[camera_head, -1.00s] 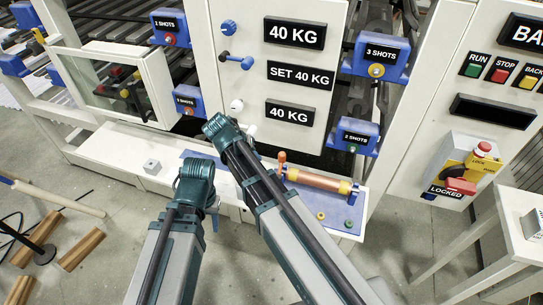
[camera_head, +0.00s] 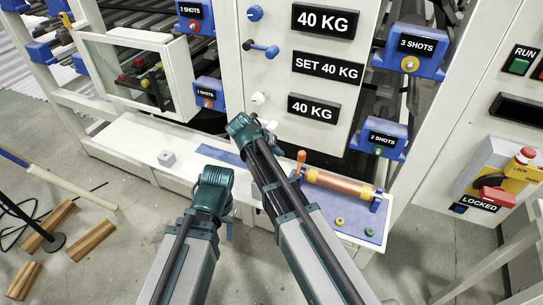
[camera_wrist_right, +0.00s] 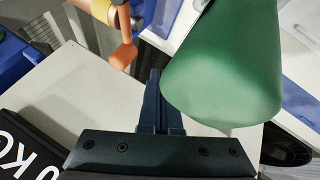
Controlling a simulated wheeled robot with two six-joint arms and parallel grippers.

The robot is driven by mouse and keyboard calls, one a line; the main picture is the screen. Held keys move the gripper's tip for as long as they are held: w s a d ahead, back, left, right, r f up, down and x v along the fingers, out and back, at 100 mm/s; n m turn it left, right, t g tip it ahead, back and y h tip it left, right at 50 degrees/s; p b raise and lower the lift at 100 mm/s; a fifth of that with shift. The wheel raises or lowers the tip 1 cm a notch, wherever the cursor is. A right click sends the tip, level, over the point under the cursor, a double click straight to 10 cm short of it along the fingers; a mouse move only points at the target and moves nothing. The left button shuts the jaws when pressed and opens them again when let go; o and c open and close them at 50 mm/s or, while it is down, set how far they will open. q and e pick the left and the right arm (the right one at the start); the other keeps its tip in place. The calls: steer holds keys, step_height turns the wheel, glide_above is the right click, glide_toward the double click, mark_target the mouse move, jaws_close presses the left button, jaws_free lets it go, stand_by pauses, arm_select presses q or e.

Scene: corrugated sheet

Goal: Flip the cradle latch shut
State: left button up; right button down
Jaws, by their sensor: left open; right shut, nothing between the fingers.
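The cradle holds a copper-coloured roller (camera_head: 340,183) on the blue mat of the white ledge. An orange latch handle (camera_head: 301,158) stands up at the roller's left end. In the right wrist view the orange handle (camera_wrist_right: 124,52) hangs at upper left, beside the yellow and copper roller end (camera_wrist_right: 98,8). My right gripper (camera_wrist_right: 153,75) is shut and empty, its fingertips apart from the handle in the picture. In the head view my right arm reaches up left of the latch and its fingers are hidden. My left arm ends lower left; its fingers do not show.
A large green rounded shape (camera_wrist_right: 222,65), which I cannot identify, fills the upper right wrist view close by. A yellow ring (camera_head: 340,221) and a green ring (camera_head: 369,232) lie on the mat. The weight panel (camera_head: 290,75) rises behind.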

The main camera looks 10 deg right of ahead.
arm_select(q)
steer(key=shift+f, duration=0.4)
arm_select(e)
steer(key=shift+s+d+f, duration=0.1)
steer(key=shift+d+f, duration=0.1)
steer(key=shift+d, duration=0.95)
steer(key=shift+s+d+f, duration=0.1)
steer(key=shift+d+f, duration=0.1)
steer(key=shift+d, duration=0.9)
steer(key=shift+d, duration=0.75)
